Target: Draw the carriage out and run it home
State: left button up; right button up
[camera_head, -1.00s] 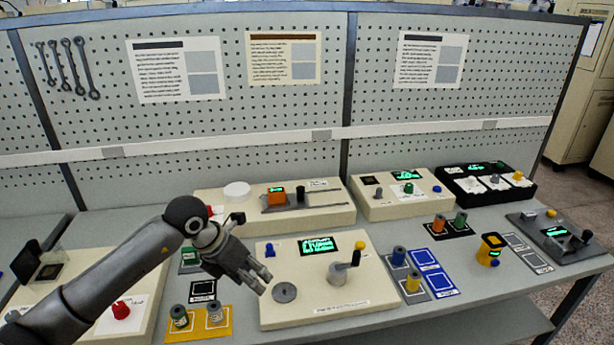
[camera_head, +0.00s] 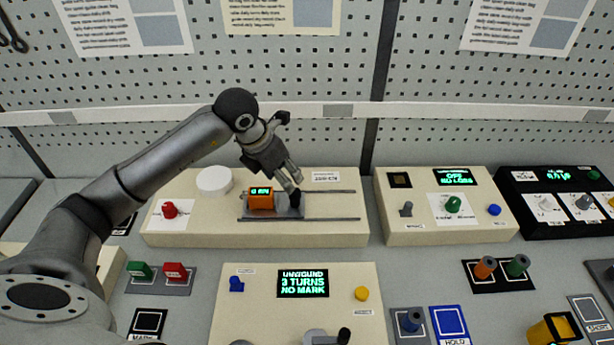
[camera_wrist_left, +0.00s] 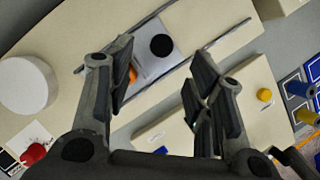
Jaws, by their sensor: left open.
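The carriage is a grey plate (camera_head: 272,213) on two thin rails, at the left part of its track on a cream box. It bears an orange block (camera_head: 261,200) with a green-lit display and an upright black knob (camera_head: 295,199). My left gripper (camera_head: 293,182) is open and empty, its fingers pointing down just above the knob. In the left wrist view the gripper (camera_wrist_left: 163,70) has its fingers spread either side of the black knob (camera_wrist_left: 162,45) and plate; the orange block (camera_wrist_left: 132,75) is partly hidden by a finger. Contact cannot be told. My right gripper is not in view.
The rails (camera_head: 335,218) run clear to the right of the carriage. A white disc (camera_head: 214,180) and red knob (camera_head: 170,209) stand left on the same box. In front is a panel with a lit display (camera_head: 303,283); another control box (camera_head: 445,210) stands to the right.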

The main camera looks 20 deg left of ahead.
aim_at(294, 192)
pick_arm(q)
jog(key=f, duration=0.1)
jog(key=f+p, duration=0.2)
jog(key=shift+w+d+f, duration=0.1)
jog(key=shift+d+f, duration=0.25)
jog(key=shift+f, duration=0.05)
jog(key=x, duration=0.1)
jog(key=p+x, duration=0.1)
jog(key=x, duration=0.1)
jog(key=shift+w+f, duration=0.2)
jog(key=shift+w, duration=0.1)
jog(key=shift+x, duration=0.95)
jog(key=shift+w+f, duration=0.1)
jog(key=shift+f, duration=0.35)
jog(key=shift+c, duration=1)
grip_shut()
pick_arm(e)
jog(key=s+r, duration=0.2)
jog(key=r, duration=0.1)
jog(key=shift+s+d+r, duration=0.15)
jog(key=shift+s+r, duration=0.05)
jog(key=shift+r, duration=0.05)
